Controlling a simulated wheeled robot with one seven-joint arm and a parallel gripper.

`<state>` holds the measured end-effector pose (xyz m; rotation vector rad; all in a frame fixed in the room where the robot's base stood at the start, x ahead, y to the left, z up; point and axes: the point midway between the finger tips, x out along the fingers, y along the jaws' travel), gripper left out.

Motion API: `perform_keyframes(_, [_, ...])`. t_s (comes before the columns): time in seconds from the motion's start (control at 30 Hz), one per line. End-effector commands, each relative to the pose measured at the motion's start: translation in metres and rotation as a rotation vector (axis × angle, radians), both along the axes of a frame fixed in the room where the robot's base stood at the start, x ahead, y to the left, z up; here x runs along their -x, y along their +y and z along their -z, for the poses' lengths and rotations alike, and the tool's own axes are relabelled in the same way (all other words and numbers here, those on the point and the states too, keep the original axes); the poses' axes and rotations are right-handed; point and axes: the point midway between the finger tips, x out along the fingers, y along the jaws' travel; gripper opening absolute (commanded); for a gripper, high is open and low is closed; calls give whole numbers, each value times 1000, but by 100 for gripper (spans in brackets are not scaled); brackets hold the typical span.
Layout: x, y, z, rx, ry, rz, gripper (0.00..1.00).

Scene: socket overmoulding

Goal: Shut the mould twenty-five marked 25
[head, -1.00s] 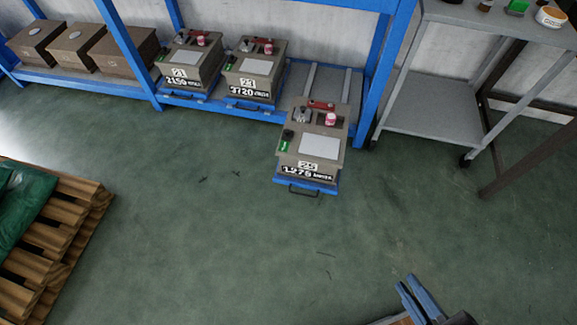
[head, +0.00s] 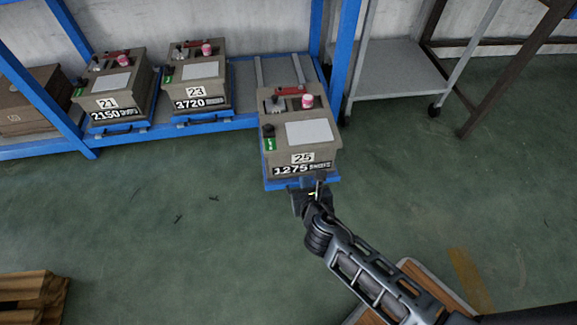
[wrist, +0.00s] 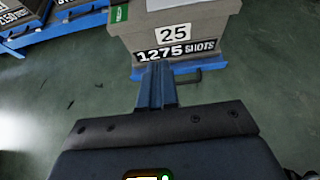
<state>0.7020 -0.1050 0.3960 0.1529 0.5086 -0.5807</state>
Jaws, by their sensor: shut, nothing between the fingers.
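The mould marked 25 (head: 308,137) is a grey-brown box with a label reading 1275 shots. It sits on a blue pull-out tray (head: 275,184) that sticks out from the rack over the floor. It also shows in the wrist view (wrist: 200,30), with the tray's dark handle (wrist: 186,77) below its front. My gripper (head: 316,183) is at the front of this tray, fingers toward the mould. In the wrist view my gripper's fingers (wrist: 157,75) are together and empty, left of the handle's outer end. I cannot tell whether they touch the tray.
Moulds 21 (head: 115,92) and 23 (head: 200,88) stand further back on the blue rack (head: 75,110). A grey trolley (head: 395,80) stands to the right. A wooden pallet (head: 30,295) is at the lower left. The floor between is clear.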

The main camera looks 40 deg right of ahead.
Motion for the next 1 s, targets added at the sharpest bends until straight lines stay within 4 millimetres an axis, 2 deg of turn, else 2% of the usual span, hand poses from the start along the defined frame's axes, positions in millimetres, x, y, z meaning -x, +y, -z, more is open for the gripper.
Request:
perform_keyframes(0.17, [-14,-10,11,3,0,2,0])
perform_keyframes(0.6, [-74,-51,54,-1,-2,2,0])
perform_keyframes(0.8, [-95,-65,50,-2,-3,2,0])
perform_keyframes(1.0, [-103,-70,49,-2,-1,1,0])
